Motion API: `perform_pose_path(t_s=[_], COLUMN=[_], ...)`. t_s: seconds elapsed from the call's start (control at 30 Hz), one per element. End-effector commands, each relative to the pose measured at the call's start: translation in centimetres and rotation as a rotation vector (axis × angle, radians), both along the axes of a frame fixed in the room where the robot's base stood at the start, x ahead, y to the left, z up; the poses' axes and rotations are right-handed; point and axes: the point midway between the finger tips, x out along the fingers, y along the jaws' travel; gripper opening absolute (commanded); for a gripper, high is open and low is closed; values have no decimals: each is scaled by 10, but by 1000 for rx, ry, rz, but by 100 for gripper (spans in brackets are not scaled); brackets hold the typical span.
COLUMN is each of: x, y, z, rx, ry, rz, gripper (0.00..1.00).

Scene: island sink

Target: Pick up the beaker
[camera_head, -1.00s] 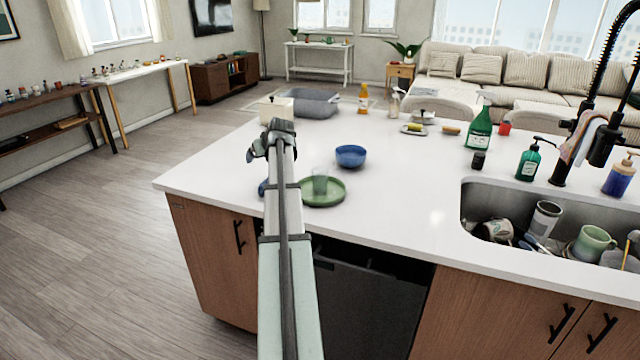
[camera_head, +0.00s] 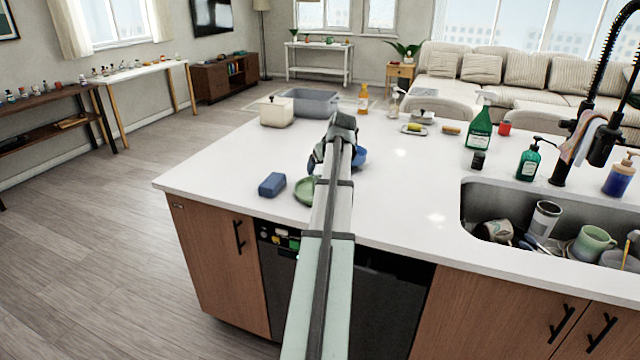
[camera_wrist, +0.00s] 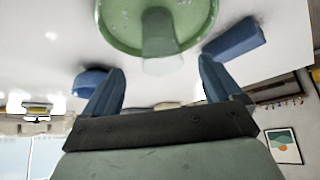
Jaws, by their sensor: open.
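The beaker (camera_wrist: 160,35) is a clear, greenish glass on a green plate. In the wrist view it stands out ahead of my gripper (camera_wrist: 160,72), roughly in line with the gap between the two blue fingers. The fingers are apart with nothing held between them. In the head view my arm hides the beaker. There the green plate (camera_head: 304,190) shows only its left part, and my gripper (camera_head: 318,160) is largely hidden behind my wrist, above the counter.
A blue block (camera_head: 271,185) lies left of the plate. A blue bowl (camera_head: 360,157) is partly hidden behind my arm. A white container (camera_head: 277,112) and grey tub (camera_head: 312,102) stand farther back. The sink (camera_head: 480,218) is at right; the counter between is clear.

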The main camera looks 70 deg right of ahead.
Motion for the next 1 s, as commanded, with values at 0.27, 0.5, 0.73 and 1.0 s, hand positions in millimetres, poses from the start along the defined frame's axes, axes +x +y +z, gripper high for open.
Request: perform_pose_path(t_s=[0.27,0.5,0.73,1.0], x=[12,15,26,34], y=[-12,-15,-24,-32], z=[-26,-33,-55,-74], rx=[0,0,1,-1], ry=[0,-1,-1,-1], rz=[0,-1,1,0], gripper=[92,92,92,92])
